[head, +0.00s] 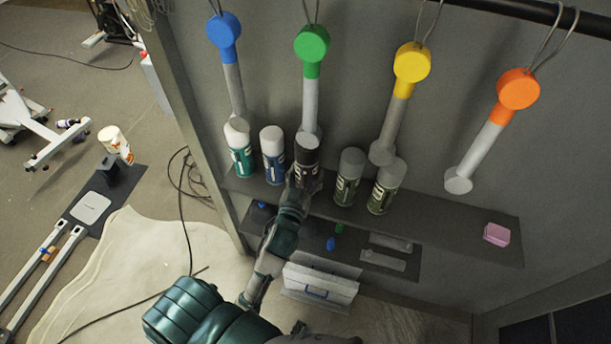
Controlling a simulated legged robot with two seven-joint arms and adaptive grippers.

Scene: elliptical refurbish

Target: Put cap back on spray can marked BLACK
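A dark spray can (306,158) with a pale top stands in the middle of a row of cans on the grey shelf. Its label is too small to read, and I cannot tell whether the pale top is a separate cap. My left gripper (300,180) is at the front of this can, low on its body; its fingers are dark and blend with the can, so their opening is unclear. No loose cap can be made out. My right gripper cannot be made out in the head view.
A teal can (241,162) and a blue can (273,170) stand left of the dark can; two olive-green cans (346,190) stand right. Coloured-top handles hang above. A pink block (496,235) sits at the shelf's right. The shelf between is clear.

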